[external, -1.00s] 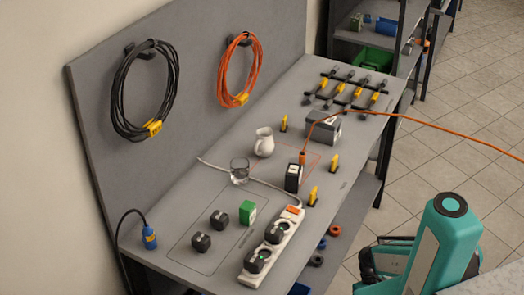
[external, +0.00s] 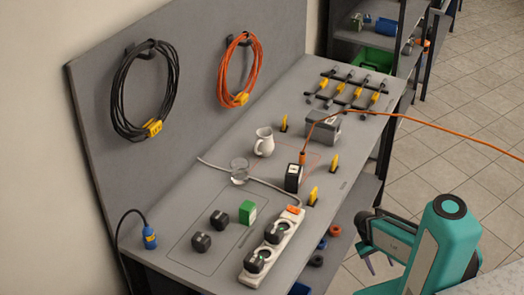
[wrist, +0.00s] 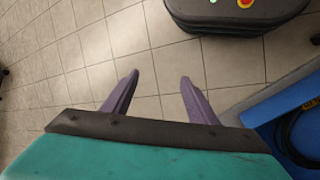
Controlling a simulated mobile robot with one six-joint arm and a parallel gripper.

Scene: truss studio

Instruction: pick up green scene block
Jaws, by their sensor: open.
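The green block (external: 247,212) stands upright on the grey workbench, with a pale face on one side. It is left of the white power strip (external: 272,249) and right of two dark blocks (external: 209,231). My gripper (wrist: 158,92) is open and empty in the wrist view, with tiled floor between its purple fingers. In the external view my gripper (external: 378,264) hangs off the bench's right side, well apart from the green block. The green block is not in the wrist view.
A white jug (external: 264,142), a clear glass (external: 240,171) and a black-and-white block (external: 293,178) stand farther back. A pale cable runs near the glass. Yellow clips (external: 313,196) line the right edge. An orange cable (external: 425,123) crosses above the aisle.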

